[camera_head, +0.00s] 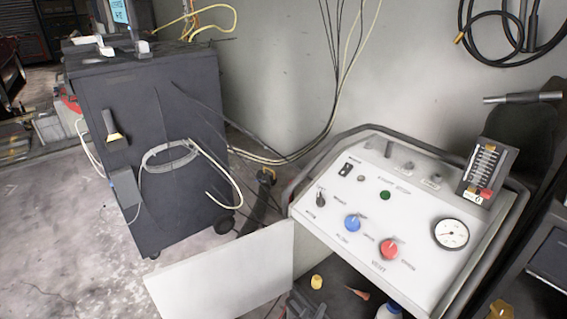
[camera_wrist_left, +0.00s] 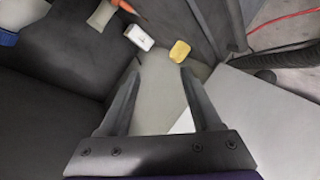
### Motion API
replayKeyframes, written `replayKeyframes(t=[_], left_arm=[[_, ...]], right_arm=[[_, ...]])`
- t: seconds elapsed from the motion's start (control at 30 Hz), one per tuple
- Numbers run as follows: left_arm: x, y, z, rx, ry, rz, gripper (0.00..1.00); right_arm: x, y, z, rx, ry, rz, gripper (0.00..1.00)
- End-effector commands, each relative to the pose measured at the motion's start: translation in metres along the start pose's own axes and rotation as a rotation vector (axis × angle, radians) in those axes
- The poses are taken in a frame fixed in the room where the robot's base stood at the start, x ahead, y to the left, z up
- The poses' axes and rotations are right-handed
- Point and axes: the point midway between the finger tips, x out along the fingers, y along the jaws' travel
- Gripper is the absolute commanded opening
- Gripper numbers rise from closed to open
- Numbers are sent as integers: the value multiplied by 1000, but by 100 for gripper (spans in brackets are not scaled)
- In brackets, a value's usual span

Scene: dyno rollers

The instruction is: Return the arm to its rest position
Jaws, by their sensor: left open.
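My left gripper (camera_wrist_left: 161,72) is open in the left wrist view, with its two dark fingers apart and nothing between them. In the head view a dark part of it (camera_head: 302,305) shows at the bottom edge, below the control panel and beside the white board. My right gripper is in neither view. In the left wrist view, a small yellow object (camera_wrist_left: 180,51) and a small white box (camera_wrist_left: 139,37) lie beyond the fingertips.
The white control panel (camera_head: 340,222) with knobs and a gauge stands at the right. A white board (camera_head: 225,272) is beside it. A dark cabinet (camera_head: 165,110) with cables stands at left. A blue-capped bottle (camera_head: 389,311) is at the bottom. Floor at lower left is clear.

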Motion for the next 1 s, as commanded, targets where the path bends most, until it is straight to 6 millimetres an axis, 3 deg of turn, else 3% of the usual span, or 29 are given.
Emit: replayKeyframes(t=[0.03,0.2,0.47,0.63,0.8,1.0], left_arm=[[-14,-1,-19,26,-19,-31,65],[-62,-8,-63,112,-99,-134,65],[-160,-28,-101,225,-234,-292,65],[-234,-45,-105,283,-331,-395,65],[-304,-62,-95,325,-428,-489,65],[-363,-78,-77,353,-514,-568,65]], right_arm=[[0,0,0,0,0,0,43],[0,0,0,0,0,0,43],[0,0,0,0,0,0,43],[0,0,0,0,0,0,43],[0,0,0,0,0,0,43],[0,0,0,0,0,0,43]])
